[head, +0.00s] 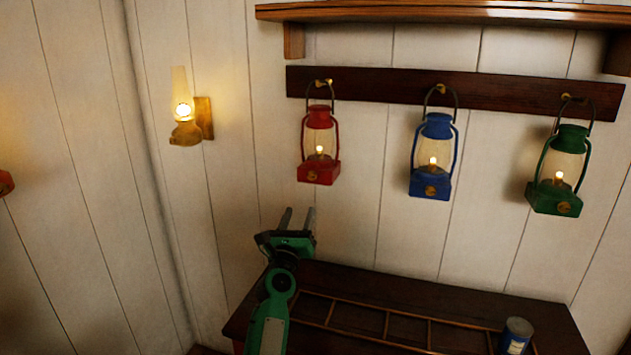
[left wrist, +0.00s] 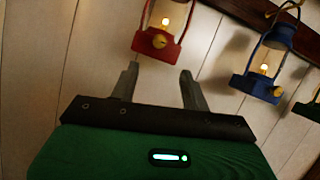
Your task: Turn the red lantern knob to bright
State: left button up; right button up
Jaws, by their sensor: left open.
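The red lantern (head: 319,147) hangs from a peg on the wall, with a small flame lit inside. Its brass knob (head: 312,176) is on the front of the red base. My left gripper (head: 297,213) is open and empty, below and slightly left of the red lantern, apart from it. In the left wrist view the red lantern (left wrist: 150,45) is cut off at the top, and its knob (left wrist: 159,41) shows above the gap between the open fingers (left wrist: 158,78). My right gripper is in neither view.
A blue lantern (head: 432,155) and a green lantern (head: 559,170) hang to the right on the same dark peg board (head: 380,86). A lit wall lamp (head: 186,115) is to the left. A shelf (head: 440,12) is above. A dark table (head: 400,290) below holds a can (head: 516,337).

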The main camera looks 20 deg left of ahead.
aim_at(311, 177)
pick_arm(q)
jog(key=p+x, duration=0.2)
jog(key=x, duration=0.9)
jog(key=shift+w+a+r, duration=0.1)
jog(key=shift+w+r, duration=0.05)
jog(key=shift+w, duration=0.5)
jog(key=shift+w+r, duration=0.1)
jog(key=shift+w, duration=0.1)
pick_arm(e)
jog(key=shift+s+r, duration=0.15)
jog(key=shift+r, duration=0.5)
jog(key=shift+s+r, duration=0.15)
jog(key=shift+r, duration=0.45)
pick_arm(q)
jog(key=shift+c, duration=0.5)
